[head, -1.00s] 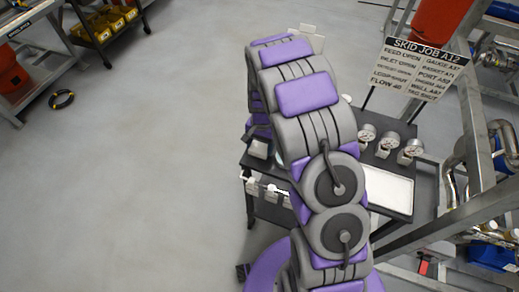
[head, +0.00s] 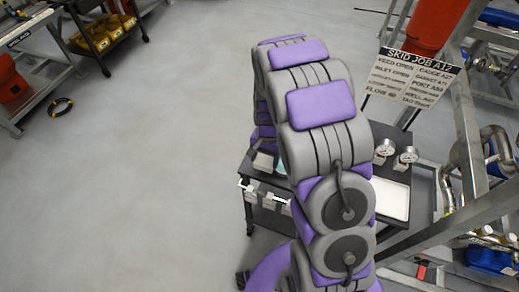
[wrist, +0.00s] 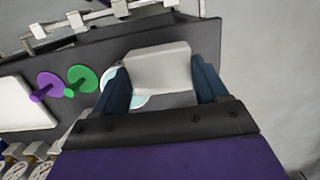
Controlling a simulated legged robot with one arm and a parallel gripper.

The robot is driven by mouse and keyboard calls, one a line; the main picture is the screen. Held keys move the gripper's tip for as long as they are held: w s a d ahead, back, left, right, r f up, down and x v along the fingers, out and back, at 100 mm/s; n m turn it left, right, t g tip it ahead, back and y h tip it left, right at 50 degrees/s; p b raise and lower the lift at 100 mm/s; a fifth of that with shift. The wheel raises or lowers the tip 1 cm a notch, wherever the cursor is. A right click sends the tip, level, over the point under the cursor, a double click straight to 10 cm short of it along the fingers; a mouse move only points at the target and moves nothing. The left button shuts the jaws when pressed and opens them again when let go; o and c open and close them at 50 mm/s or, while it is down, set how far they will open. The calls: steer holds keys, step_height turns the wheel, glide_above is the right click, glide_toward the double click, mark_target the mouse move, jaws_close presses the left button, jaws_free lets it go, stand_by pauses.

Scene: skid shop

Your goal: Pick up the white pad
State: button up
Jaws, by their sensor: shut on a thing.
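The white pad (wrist: 158,62) is a pale, blocky piece between the two dark blue fingers of my gripper (wrist: 160,76) in the wrist view. The fingers are shut on its left and right sides. Behind it is the dark top of a cart (wrist: 70,50); I cannot tell whether the pad touches it. In the head view my arm hides most of my gripper and much of the cart.
A purple knob (wrist: 49,84), a green knob (wrist: 82,78) and a white panel (wrist: 24,103) lie on the cart. Gauges (head: 405,157) stand near a sign (head: 410,78). Metal frame posts (head: 467,125) rise at right.

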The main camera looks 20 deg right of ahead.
steer(key=s+d+r+p, duration=0.1)
steer(key=s+d, duration=0.1)
steer(key=s, duration=0.8)
steer(key=shift+s+d, duration=0.35)
